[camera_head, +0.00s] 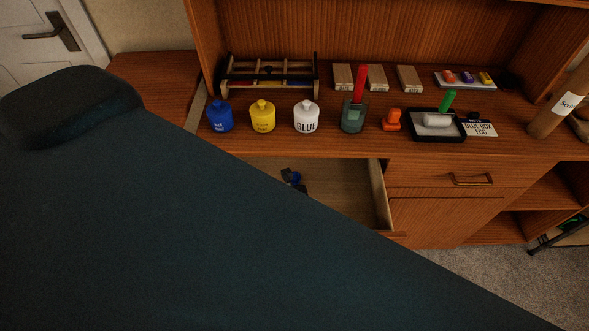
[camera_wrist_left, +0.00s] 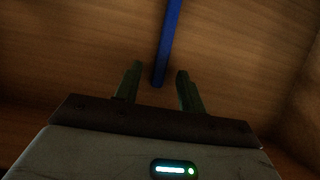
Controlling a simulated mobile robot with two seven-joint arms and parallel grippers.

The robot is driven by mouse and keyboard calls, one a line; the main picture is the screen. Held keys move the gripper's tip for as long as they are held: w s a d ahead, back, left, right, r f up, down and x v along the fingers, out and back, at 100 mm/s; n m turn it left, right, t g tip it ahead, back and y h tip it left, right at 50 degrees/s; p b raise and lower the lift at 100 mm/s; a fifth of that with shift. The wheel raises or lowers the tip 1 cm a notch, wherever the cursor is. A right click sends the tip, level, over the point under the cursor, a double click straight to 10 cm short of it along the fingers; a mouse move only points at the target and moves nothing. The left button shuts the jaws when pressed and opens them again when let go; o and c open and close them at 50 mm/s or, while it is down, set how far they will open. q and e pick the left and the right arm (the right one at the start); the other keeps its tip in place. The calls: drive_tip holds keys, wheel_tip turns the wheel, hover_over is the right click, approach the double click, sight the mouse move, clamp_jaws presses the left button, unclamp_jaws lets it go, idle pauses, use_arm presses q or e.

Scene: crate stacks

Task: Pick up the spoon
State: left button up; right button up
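In the left wrist view a slim blue bar (camera_wrist_left: 168,40) lies on a wooden surface. It may be the spoon's handle, but no bowl shows. Its near end lies between the two fingers of my left gripper (camera_wrist_left: 157,76), which stand apart with a gap on each side of the bar. In the head view a small blue and dark shape (camera_head: 292,178) shows inside the open drawer (camera_head: 345,190); I cannot tell whether it is the spoon or part of my gripper. My large dark arm hides much of the drawer. My right gripper is not in view.
On the desk stand a blue bottle (camera_head: 220,117), a yellow bottle (camera_head: 263,119), a white glue bottle (camera_head: 306,119), a glass cup (camera_head: 354,117), an orange object (camera_head: 391,120) and a black tray (camera_head: 412,135). A wooden rack (camera_head: 268,82) stands behind. The drawer's side wall (camera_head: 379,190) is near.

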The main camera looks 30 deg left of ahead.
use_arm(q)
drive_tip(key=shift+w+a+f, duration=0.1)
drive_tip(key=shift+f, duration=0.2)
clamp_jaws()
drive_tip(key=shift+r, duration=0.15)
wheel_tip(320, 180, up, 10)
idle(0.7)
